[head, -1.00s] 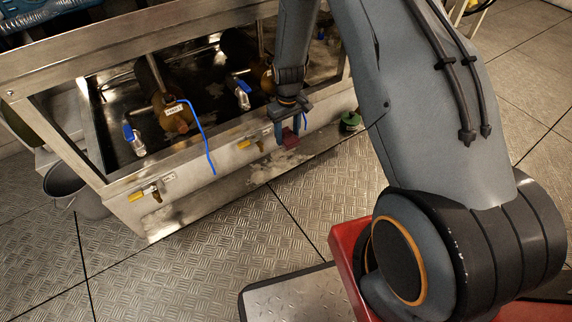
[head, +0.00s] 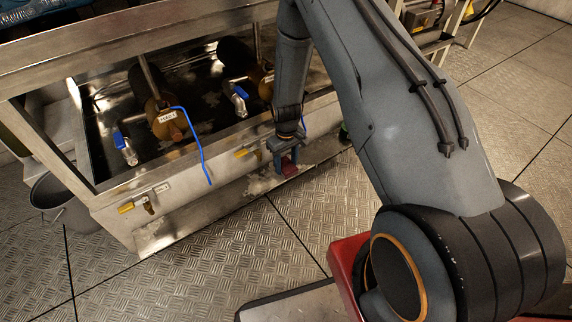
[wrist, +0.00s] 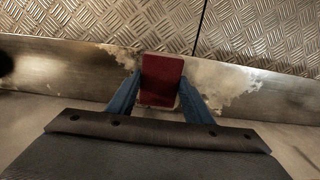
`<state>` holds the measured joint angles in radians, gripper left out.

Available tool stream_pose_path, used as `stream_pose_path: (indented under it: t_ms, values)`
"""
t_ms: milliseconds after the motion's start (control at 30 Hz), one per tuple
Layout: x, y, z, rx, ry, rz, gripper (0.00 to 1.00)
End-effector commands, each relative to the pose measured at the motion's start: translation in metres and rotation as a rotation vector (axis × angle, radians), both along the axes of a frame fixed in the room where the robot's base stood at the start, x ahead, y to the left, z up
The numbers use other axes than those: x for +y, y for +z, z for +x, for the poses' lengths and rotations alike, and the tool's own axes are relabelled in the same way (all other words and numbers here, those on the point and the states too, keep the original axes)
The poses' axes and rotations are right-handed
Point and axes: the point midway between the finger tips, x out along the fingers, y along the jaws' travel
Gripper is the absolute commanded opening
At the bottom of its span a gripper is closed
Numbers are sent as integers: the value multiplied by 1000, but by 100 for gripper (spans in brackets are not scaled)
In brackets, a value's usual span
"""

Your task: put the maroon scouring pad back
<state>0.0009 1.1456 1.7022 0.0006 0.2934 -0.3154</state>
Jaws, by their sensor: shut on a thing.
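The maroon scouring pad (head: 289,168) is held between the blue fingers of my gripper (head: 287,158), in front of the metal unit's lower right front. In the wrist view the pad (wrist: 161,80) is a dark red block standing out past the fingertips of my gripper (wrist: 160,92). The fingers are shut on its two sides. Below the pad is a metal ledge (wrist: 75,68) with pale, whitish patches; I cannot tell whether the pad touches it.
The metal-framed unit (head: 150,215) holds pipes, blue-handled valves (head: 124,148) and a blue hose (head: 195,145). Yellow-handled taps (head: 127,207) stick out of its front. A grey bucket (head: 62,203) stands at its left. The tread-plate floor (head: 190,275) in front is clear.

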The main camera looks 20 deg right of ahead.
Motion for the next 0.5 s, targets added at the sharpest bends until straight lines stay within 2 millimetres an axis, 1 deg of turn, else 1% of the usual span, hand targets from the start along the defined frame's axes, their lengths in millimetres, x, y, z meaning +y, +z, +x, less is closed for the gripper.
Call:
stream_pose_path:
  t_ms: [133,267,300,400,500]
  values:
    - [0,1,0,0,0,0,25]
    - [0,-3,0,0,0,0,25]
    - [0,-3,0,0,0,0,49]
    - [0,-2,0,0,0,0,65]
    - [0,-2,0,0,0,0,65]
